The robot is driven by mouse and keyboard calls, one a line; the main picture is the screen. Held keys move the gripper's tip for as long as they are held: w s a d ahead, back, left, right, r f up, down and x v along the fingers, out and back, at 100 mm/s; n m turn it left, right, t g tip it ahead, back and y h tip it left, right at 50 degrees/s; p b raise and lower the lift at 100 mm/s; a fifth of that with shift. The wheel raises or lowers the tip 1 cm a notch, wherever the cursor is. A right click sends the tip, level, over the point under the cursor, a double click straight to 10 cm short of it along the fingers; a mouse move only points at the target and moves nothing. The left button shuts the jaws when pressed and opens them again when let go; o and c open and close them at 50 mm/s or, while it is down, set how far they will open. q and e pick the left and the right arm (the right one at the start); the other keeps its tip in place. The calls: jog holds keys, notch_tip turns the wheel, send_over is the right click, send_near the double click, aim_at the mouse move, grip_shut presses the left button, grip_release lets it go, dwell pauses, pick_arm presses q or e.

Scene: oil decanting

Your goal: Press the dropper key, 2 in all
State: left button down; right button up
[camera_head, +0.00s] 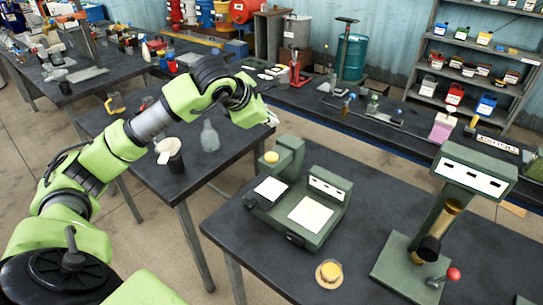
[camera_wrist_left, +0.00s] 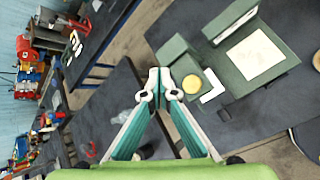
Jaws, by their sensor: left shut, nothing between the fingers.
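A green bench device (camera_head: 318,235) with white panels stands on the dark table on the right. The key also shows in the left wrist view (camera_wrist_left: 192,84), just right of my fingertips. A second round yellow button (camera_head: 329,271) on a pale disc lies in front of the device. I cannot tell which one is the dropper key. My left gripper (camera_head: 271,119) is shut and empty, above and behind the yellow key, apart from it. My right gripper is not in view.
A tall green stand (camera_head: 447,215) with a brass cylinder and red-knobbed lever is at the right. A clear flask (camera_head: 209,136) and a white-topped jug (camera_head: 169,153) stand on the left table (camera_head: 205,170). A gap separates the two tables.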

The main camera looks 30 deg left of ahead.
aim_at(271, 157)
pick_arm(q)
notch_tip(271, 157, down, 8)
jog(key=b, duration=0.5)
jog(key=shift+f+b, duration=0.25)
jog(key=shift+b, duration=0.05)
jog(key=shift+f, duration=0.2)
dwell(1.0)
jog(key=shift+f+b, duration=0.35)
jog(key=shift+b, duration=0.45)
jog(key=shift+f+b, duration=0.5)
jog(key=shift+b, duration=0.1)
jog(key=shift+r, duration=0.15)
dwell(0.5)
jog(key=shift+r+p, duration=0.45)
jog(key=shift+r, duration=0.25)
jog(key=shift+r, duration=0.1)
jog(key=shift+r+p, duration=1.5)
jog(key=shift+r, duration=0.95)
